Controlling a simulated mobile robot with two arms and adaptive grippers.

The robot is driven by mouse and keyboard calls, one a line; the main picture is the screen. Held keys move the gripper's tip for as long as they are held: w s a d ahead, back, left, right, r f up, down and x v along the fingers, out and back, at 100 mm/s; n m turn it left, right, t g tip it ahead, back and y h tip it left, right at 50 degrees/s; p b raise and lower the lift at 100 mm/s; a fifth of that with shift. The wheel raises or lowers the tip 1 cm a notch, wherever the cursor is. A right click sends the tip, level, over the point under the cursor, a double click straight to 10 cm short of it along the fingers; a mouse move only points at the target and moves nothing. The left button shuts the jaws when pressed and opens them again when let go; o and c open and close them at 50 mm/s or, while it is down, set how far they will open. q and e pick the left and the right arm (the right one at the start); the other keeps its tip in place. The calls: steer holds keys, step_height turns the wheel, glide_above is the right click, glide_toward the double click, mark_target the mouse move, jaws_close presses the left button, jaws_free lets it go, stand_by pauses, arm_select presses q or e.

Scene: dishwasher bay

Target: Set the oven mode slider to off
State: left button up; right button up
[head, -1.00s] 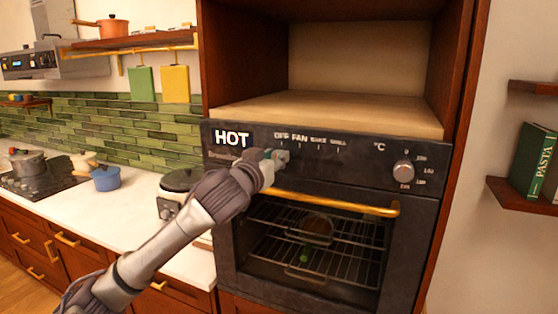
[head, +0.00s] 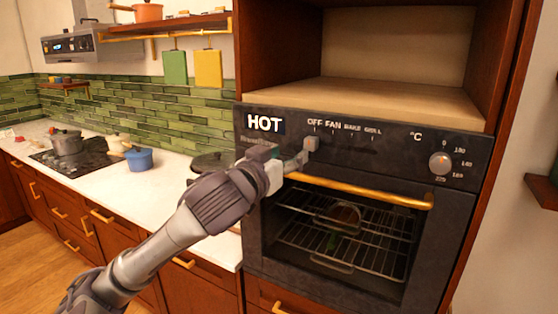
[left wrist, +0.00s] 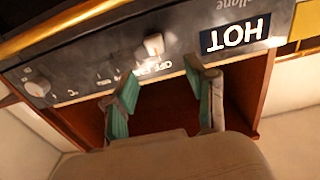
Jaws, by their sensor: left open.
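My left gripper (head: 288,158) is open and empty, just left of and below the knob in the head view. In the left wrist view its green-padded fingers (left wrist: 163,80) are spread, with the knob beyond the tips and apparently not between them. My right gripper is not in view.
A brass handle (head: 360,190) crosses the oven door (head: 330,230) below the panel. The temperature dial (head: 440,163) is at right, and a HOT sign (head: 265,123) is at left. The wooden niche (head: 400,95) above is empty.

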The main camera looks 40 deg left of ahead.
arm_select(q)
steer(key=shift+v, duration=1.6)
